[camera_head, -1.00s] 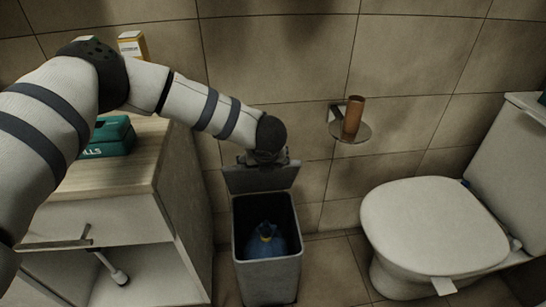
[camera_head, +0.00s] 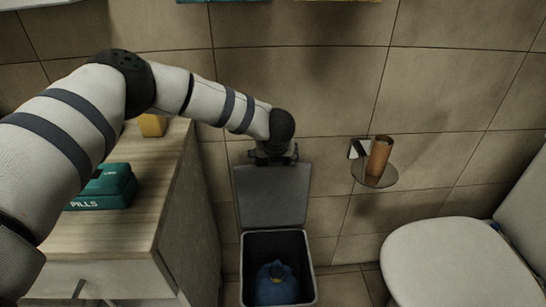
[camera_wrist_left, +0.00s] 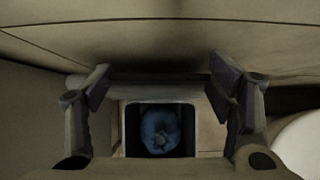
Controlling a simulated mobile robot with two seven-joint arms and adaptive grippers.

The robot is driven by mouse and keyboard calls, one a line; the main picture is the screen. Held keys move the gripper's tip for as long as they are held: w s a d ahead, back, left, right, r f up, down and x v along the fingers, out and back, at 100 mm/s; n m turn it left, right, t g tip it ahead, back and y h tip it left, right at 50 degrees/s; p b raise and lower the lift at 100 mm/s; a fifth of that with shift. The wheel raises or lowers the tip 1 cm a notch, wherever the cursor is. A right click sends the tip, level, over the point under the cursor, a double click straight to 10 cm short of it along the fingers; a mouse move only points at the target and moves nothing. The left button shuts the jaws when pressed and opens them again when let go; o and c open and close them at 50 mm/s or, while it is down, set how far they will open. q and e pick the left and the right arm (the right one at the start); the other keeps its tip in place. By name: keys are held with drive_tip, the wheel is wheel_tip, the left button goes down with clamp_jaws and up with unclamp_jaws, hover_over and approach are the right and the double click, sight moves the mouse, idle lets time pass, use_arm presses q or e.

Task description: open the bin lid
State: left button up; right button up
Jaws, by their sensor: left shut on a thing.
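The bin (camera_head: 307,268) is a grey box on the floor with its mouth uncovered. Its flat grey lid (camera_head: 272,197) stands raised, close to upright, at the back of the mouth near the wall. My left gripper (camera_head: 275,158) is at the lid's top edge and shut on it. A tied blue bag (camera_head: 277,284) lies inside the bin. In the left wrist view the gripper fingers (camera_wrist_left: 158,75) are spread to either side of the lid's edge, and the blue bag (camera_wrist_left: 161,133) shows below between them. My right gripper is not in view.
A wooden-topped cabinet (camera_head: 150,190) with a green pill box (camera_head: 105,188) stands left of the bin. A toilet (camera_head: 455,262) is at the right. A wall shelf (camera_head: 372,178) holding a brown cup (camera_head: 379,155) is right of my gripper. The tiled wall is close behind.

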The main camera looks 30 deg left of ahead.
use_arm(q)
drive_tip(key=shift+a+r, duration=0.15)
drive_tip(key=shift+a, duration=0.05)
drive_tip(key=o, duration=1.7)
drive_tip(key=shift+d, duration=0.1)
drive_tip(key=v, duration=1.2)
